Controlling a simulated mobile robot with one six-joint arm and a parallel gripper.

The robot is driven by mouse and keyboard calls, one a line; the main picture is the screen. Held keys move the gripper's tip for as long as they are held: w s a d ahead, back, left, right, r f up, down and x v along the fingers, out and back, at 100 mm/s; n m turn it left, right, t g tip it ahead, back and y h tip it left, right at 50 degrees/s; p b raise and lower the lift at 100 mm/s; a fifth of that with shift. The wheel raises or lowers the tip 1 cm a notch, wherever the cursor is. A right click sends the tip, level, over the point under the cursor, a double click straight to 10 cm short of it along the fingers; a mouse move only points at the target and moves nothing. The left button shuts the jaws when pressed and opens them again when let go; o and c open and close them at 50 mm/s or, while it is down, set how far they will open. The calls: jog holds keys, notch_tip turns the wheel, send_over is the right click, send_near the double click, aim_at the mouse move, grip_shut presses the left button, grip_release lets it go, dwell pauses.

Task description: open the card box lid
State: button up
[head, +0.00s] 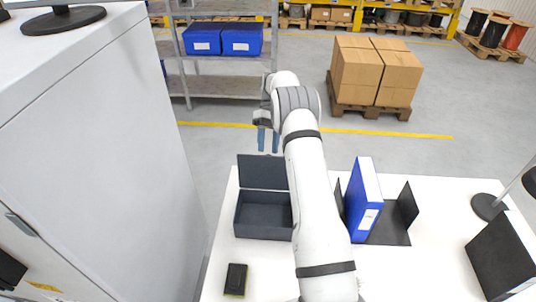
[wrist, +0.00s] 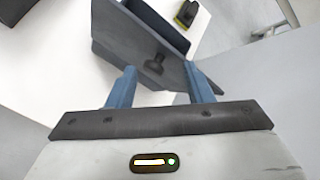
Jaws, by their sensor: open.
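The card box (head: 262,222) is a dark grey open-topped box on the white table. Its lid (head: 262,172) stands raised along the far edge, and the inside shows dark. The arm hides part of the box's right side. In the wrist view the back of the lid (wrist: 125,45) carries a small dark knob (wrist: 155,62). My gripper (head: 268,140) is open, beyond the raised lid. In the wrist view its two blue fingers (wrist: 160,70) are apart, with the lid and knob ahead of them. I cannot tell whether a finger touches the lid.
A black-and-yellow item (head: 236,280) lies in front of the box. A blue binder (head: 366,200) stands in a black holder to the right, near a black box (head: 502,258). A tall grey cabinet (head: 110,120) stands close on the left. Shelving with blue bins (head: 222,39) is behind.

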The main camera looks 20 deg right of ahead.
jog(key=r+p, duration=0.1)
jog(key=r, duration=0.3)
jog(key=r+p, duration=0.1)
jog(key=r, duration=0.1)
jog(key=shift+d+p, duration=0.25)
jog(key=shift+p, duration=0.05)
jog(key=shift+f, duration=0.1)
